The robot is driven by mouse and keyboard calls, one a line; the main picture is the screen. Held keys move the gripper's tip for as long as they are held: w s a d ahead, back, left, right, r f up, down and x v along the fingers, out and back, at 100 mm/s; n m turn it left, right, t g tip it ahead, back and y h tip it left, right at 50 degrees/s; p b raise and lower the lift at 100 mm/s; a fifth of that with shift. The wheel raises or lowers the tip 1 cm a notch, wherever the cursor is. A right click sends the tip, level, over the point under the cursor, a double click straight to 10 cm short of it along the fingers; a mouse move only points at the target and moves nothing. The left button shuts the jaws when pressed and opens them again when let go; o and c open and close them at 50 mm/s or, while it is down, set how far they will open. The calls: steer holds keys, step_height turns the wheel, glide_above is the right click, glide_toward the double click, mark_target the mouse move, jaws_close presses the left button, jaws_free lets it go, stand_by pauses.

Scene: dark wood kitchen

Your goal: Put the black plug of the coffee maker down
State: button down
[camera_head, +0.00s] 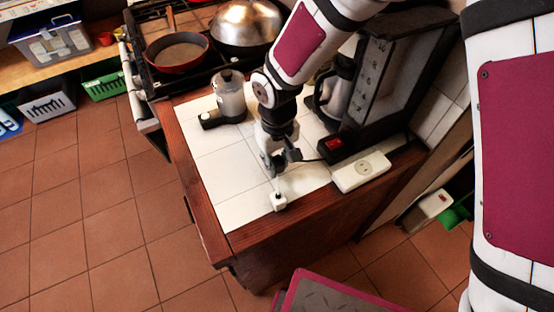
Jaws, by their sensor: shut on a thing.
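The black coffee maker (383,85) stands on the tiled counter with its metal jug (335,90) at its left side. My gripper (280,163) points down over the counter, left of the coffee maker's base. It is shut on the black plug (293,155), which is small and partly hidden by the fingers. A dark cord runs from the plug toward the coffee maker's base. I cannot tell whether the plug touches the tiles.
A white socket block (360,171) lies right of my gripper. A small white piece (279,201) with a thin cord sits near the counter's front edge. A moka pot (230,98) stands behind left. White tiles (238,170) left of my gripper are clear.

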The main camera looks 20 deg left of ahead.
steer(key=shift+f, duration=0.1)
steer(key=shift+f, duration=0.55)
steer(key=c, duration=1.3)
jaws_free()
steer(key=shift+c, duration=0.2)
